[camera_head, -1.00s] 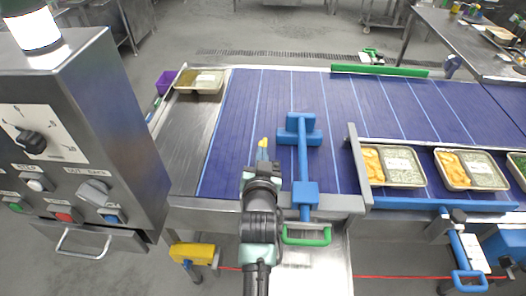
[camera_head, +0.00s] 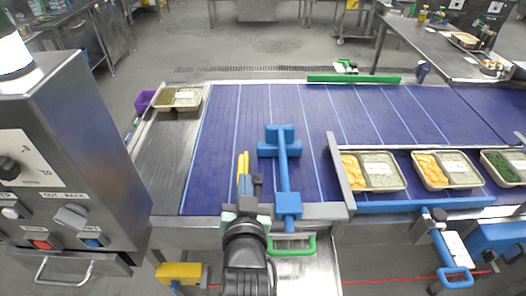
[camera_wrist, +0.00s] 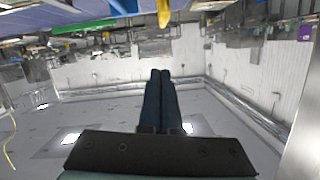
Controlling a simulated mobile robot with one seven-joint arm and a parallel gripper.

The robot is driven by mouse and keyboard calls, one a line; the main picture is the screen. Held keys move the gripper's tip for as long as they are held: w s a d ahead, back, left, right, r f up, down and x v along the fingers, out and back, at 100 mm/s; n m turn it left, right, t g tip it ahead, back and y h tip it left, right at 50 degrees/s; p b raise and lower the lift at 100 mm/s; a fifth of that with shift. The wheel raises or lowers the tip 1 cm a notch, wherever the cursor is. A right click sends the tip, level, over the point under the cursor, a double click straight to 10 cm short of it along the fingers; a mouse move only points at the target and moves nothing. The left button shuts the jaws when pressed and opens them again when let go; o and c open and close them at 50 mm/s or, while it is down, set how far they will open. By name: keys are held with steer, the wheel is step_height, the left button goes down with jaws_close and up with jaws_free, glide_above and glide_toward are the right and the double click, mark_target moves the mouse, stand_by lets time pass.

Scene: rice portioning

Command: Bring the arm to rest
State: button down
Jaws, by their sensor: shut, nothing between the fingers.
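My arm reaches forward from the bottom middle of the head view, over the near edge of the blue conveyor belt (camera_head: 225,130). The wrist view looks across the room at walls and bright lights.
Trays with orange food and rice (camera_head: 370,171) (camera_head: 445,169) stand on the right, with a tray of greens (camera_head: 506,167) beyond. Another tray (camera_head: 178,99) sits at the far left. A grey control box (camera_head: 65,140) stands close on the left.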

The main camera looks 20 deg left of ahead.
steer(key=shift+r, duration=0.1)
steer(key=d+r+t+h, duration=0.1)
steer(key=d+r+t, duration=0.3)
steer(key=r, duration=1)
steer(key=d+r+t+h, duration=0.1)
steer(key=d+r+t, duration=0.25)
steer(key=r, duration=1.05)
steer(key=s+d+r+t+h, duration=0.1)
steer(key=s+d+r, duration=0.1)
steer(key=r, duration=0.4)
steer(key=s+d+r+m+t+h, duration=0.1)
steer(key=s+d+r+t, duration=0.1)
steer(key=s+r, duration=0.3)
steer(key=s+d+r+t+h, duration=0.1)
steer(key=s+r, duration=0.3)
steer(key=r, duration=0.4)
steer(key=shift+s+d+t, duration=0.15)
steer(key=shift+d+t, duration=0.6)
steer(key=shift+d, duration=0.1)
steer(key=shift+a, duration=0.1)
